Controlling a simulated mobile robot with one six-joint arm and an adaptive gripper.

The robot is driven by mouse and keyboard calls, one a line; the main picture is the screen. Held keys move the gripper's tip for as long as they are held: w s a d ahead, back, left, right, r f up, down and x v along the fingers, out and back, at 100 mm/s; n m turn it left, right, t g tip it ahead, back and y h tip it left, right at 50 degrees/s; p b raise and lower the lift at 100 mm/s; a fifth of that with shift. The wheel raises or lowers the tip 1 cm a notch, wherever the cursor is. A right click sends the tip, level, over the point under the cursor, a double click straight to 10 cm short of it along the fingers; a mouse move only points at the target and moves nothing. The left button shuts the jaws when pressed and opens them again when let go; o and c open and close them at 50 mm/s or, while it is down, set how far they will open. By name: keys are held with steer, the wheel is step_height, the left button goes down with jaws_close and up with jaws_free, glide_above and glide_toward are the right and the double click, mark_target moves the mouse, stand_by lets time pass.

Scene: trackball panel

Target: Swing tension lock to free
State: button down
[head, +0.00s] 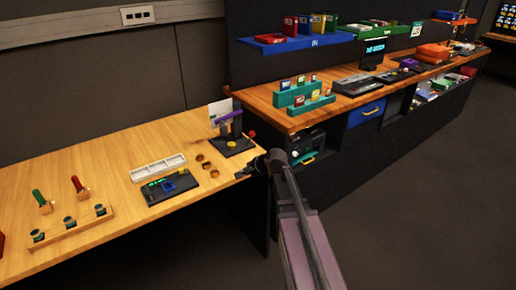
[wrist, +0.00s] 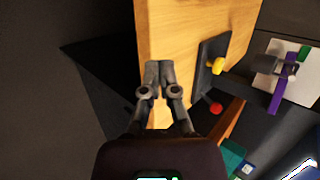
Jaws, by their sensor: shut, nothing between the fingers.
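My gripper (head: 242,175) is at the near right corner of the wooden table, shut and empty. In the wrist view its fingertips (wrist: 159,66) are together over the table's edge, apart from any control. A black base plate (head: 233,147) stands at the table's right end, with a purple bar (head: 229,116) above it and a red ball knob (head: 251,133) at its right. The wrist view shows the red ball (wrist: 215,108), a yellow knob (wrist: 217,66) and the purple bar (wrist: 284,80) right of my fingers. I cannot tell which part is the tension lock; no label is readable.
A dark panel (head: 170,187) with a blue part, a white tray (head: 158,167) and several brown rings (head: 207,165) lie left of my gripper. A long bench (head: 290,119) with coloured stands is behind. The floor (head: 420,200) at right is clear.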

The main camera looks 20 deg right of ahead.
mark_target(250, 138)
steer(key=w+d+m+t+b, duration=0.1)
steer(key=w+d+m, duration=0.1)
steer(key=w+d+m+t+b, duration=0.1)
steer(key=w+d+m+b, duration=0.1)
steer(key=w, duration=0.1)
steer(key=w+d+m+t+b, duration=0.1)
steer(key=w+d+m+t, duration=0.1)
steer(key=w+m, duration=0.1)
steer(key=shift+w+d+f+b, duration=0.1)
steer(key=shift+d+f+b, duration=0.1)
steer(key=shift+f+b, duration=0.15)
steer(key=w+d+m+t+b, duration=0.1)
steer(key=d+m, duration=0.1)
steer(key=w+d+m+t+h+b, duration=0.1)
steer(key=w+d+m, duration=0.1)
steer(key=d, duration=0.1)
steer(key=w+d+m+t+h+b, duration=0.1)
steer(key=d+m, duration=0.1)
steer(key=m, duration=0.1)
steer(key=shift+w+d+r+t, duration=0.1)
steer(key=shift+w+d+t, duration=0.1)
steer(key=shift+w+t, duration=0.1)
steer(key=shift+w+d+r+m, duration=0.1)
steer(key=shift+d+m, duration=0.25)
steer(key=shift+m, duration=0.05)
steer(key=shift+w, duration=0.1)
steer(key=shift+b+x, duration=1.15)
steer(key=shift+x, duration=3.8)
steer(key=shift+a, duration=0.15)
